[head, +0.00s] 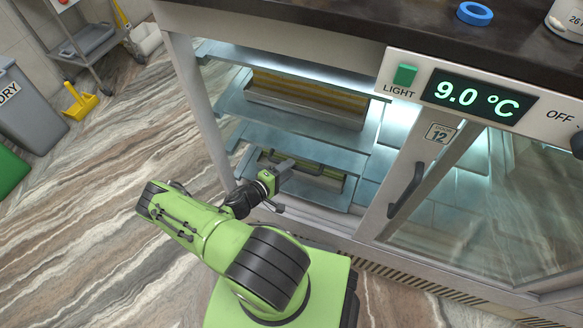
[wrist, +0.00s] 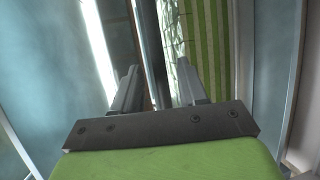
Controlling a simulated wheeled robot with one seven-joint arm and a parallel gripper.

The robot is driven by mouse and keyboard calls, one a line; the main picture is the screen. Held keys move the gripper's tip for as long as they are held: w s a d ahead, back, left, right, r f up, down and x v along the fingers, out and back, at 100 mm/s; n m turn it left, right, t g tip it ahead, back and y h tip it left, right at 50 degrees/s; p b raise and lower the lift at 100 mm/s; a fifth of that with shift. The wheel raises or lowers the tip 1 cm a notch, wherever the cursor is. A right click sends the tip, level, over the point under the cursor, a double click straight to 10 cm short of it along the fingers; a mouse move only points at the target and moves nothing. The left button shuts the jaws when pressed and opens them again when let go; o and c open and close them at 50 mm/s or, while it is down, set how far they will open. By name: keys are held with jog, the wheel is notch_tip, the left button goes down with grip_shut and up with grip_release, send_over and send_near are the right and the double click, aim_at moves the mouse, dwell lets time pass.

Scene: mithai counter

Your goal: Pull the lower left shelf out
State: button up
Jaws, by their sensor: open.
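The lower left shelf (head: 330,197) is a glassy blue-grey shelf low inside the open left half of the display counter. A dark bar handle (head: 308,167) shows along it, with a tray of yellow-green contents behind. My gripper (head: 285,166) reaches into the opening at this handle. In the wrist view my gripper (wrist: 157,88) is open, one finger on each side of a dark bar (wrist: 153,45), which looks like the handle. I cannot tell whether the fingers touch it. My gripper and arm hide part of the shelf's left side.
An upper shelf (head: 262,130) with a metal tray (head: 300,117) stands above my gripper. A closed glass door with a black handle (head: 406,190) is at right. The left cabinet post (head: 205,120) is close to my arm. The marble floor at left is clear near the counter.

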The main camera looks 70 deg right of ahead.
jog(key=shift+x, duration=1.4)
grip_shut()
